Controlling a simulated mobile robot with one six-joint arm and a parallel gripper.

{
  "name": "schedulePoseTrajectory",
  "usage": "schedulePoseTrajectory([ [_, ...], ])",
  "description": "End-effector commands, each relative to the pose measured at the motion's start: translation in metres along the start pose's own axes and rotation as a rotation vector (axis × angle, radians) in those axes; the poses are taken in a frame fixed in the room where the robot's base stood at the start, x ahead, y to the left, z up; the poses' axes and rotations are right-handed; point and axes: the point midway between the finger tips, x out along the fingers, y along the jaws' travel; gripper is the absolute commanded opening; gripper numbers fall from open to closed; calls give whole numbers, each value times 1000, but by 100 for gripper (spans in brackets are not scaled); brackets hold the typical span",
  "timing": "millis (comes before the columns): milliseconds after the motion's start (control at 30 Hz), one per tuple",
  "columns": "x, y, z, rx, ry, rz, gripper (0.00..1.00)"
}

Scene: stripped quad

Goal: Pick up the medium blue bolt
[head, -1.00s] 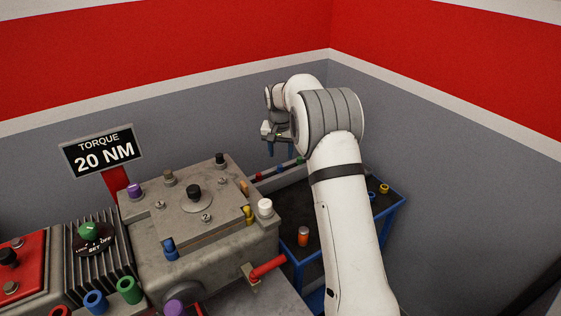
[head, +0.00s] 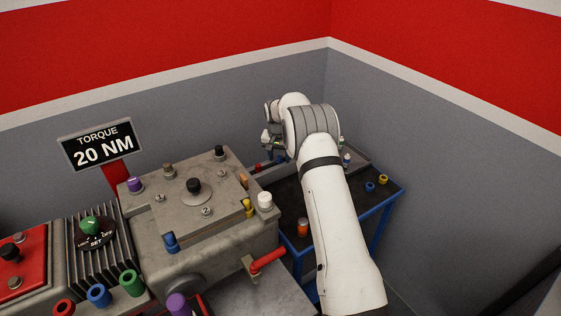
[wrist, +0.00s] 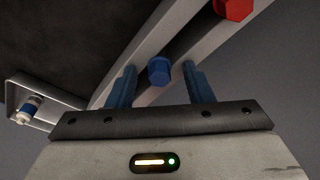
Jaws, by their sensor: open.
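In the wrist view a blue bolt (wrist: 158,71) with a hexagonal head sits in a grey rail (wrist: 190,42). My gripper (wrist: 162,83) is open, its two blue fingers on either side of the bolt head with a visible gap to each. In the head view my gripper (head: 277,152) is low at the back of the blue-framed cart, over the rail. The bolt cannot be made out there, behind my gripper and arm. Another blue bolt (head: 170,242) stands on the front of the grey machine block.
A red bolt (wrist: 234,8) is farther along the rail. A white and blue piece (wrist: 29,108) lies in a tray at the left of the wrist view. The cart (head: 390,197) carries an orange piece (head: 303,227) and small rings. The grey machine block (head: 215,240) stands left.

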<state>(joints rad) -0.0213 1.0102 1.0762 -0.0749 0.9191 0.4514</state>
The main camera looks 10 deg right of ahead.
Motion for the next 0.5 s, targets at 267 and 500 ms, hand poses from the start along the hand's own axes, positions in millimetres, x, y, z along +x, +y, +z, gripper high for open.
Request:
schedulePoseTrajectory([
  [267,0,1,0,1,0,0,37],
  [500,0,1,0,1,0,0,17],
])
